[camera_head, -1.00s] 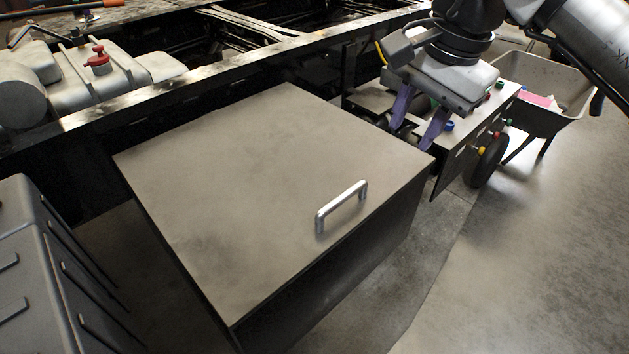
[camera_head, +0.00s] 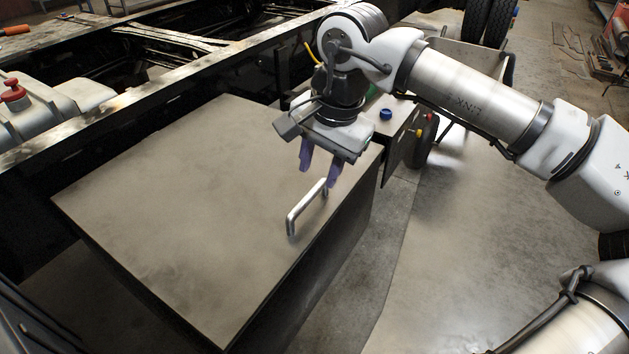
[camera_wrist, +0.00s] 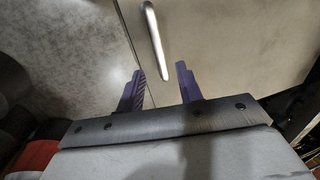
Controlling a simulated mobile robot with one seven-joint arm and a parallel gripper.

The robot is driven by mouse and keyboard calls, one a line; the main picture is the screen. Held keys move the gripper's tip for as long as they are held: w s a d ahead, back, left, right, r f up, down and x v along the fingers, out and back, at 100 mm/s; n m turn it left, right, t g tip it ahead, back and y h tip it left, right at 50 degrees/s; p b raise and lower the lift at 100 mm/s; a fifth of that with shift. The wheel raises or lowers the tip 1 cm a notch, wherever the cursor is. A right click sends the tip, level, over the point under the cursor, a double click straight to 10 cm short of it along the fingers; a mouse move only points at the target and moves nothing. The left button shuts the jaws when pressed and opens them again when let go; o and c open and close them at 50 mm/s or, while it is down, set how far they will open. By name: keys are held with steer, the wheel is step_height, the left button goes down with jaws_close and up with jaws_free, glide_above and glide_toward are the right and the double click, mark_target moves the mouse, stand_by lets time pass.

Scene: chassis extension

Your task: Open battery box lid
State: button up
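The battery box lid (camera_head: 170,190) is a flat grey-beige metal plate, lying closed on its dark box. A silver bar handle (camera_head: 292,222) stands up near the lid's right edge. My gripper (camera_head: 320,172) is above the far end of the handle, its purple fingers pointing down, open and empty. The lid (camera_wrist: 220,40) fills the right of that view. In the head view, a finger partly overlaps the handle's far end.
A chassis rail (camera_head: 180,82) runs behind the box. A panel with coloured caps (camera_head: 402,150) stands right of the box, with a wheel and a barrow (camera_head: 470,62) beyond. A tank with a red cap (camera_head: 14,92) is at left. The floor (camera_head: 450,230) at right is clear.

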mark_target(313, 191)
steer(key=shift+w+a+f, duration=0.15)
steer(key=shift+a+f, duration=0.05)
steer(key=shift+f, duration=0.95)
steer(key=shift+w+a+f, duration=0.1)
steer(key=shift+a+f, duration=0.1)
steer(key=shift+f, duration=0.9)
jaws_close()
